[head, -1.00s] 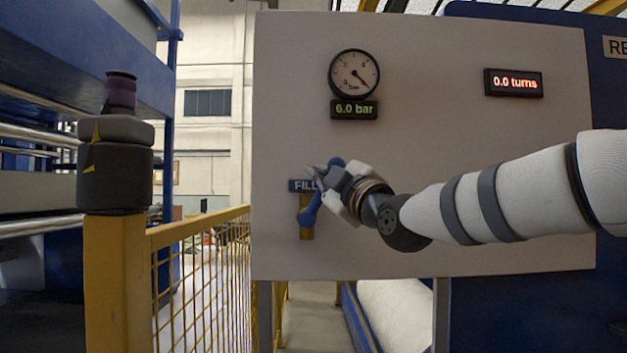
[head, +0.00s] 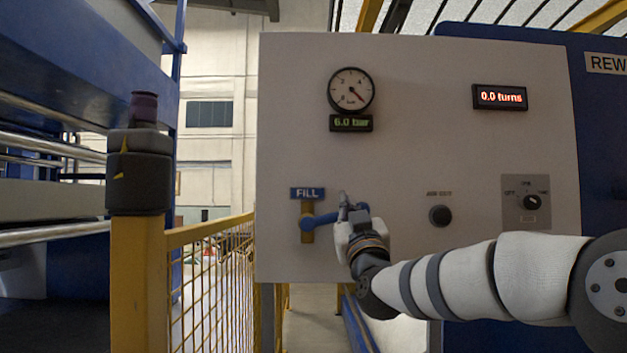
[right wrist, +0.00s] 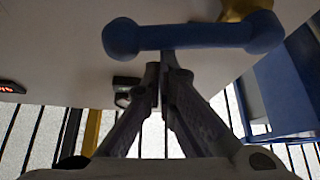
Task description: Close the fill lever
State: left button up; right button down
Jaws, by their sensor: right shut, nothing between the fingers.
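The blue fill lever (head: 318,221) sits on a brass valve body (head: 307,232) under the FILL label (head: 307,194). Its handle points right, close to level. The gauge (head: 351,89) has a display (head: 351,123) reading 6.0 bar. My left gripper is not in view.
The pale panel (head: 420,130) also carries a round black button (head: 440,215), a rotary switch (head: 531,202) and a display (head: 499,97) reading 0.0 turns. A yellow fence (head: 210,232) and post (head: 137,275) stand at the left.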

jog(key=shift+d+f+m+h, duration=0.15)
jog(key=shift+f+m+h, duration=0.4)
jog(key=shift+m, duration=0.45)
jog(key=shift+d+f+m+h, duration=0.1)
jog(key=shift+f+m+h, duration=0.2)
jog(key=shift+m+h, duration=0.55)
jog(key=shift+m, duration=0.25)
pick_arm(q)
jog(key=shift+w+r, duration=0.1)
